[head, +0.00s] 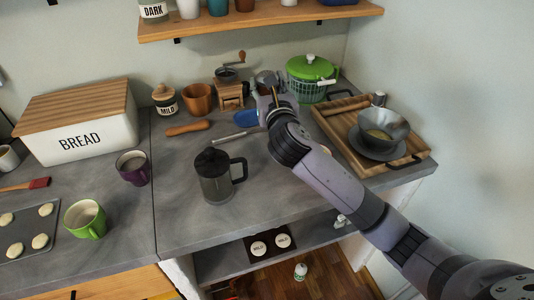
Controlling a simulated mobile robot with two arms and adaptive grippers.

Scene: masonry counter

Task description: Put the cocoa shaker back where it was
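I cannot pick out the cocoa shaker with certainty. My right arm reaches in from the lower right across the counter. Its gripper (267,84) is near the back of the counter, between the wooden coffee grinder (231,95) and the green-lidded basket (311,78). The fingers are small and partly hidden by the wrist, so I cannot tell whether they hold anything. My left gripper is not in view.
A French press (216,177) stands mid-counter. The wooden tray (416,158) holds a bowl (384,127) on a plate. A bread box (83,131), mugs and a baking sheet are left. A wall shelf (255,22) hangs above. The front counter right of the press is clear.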

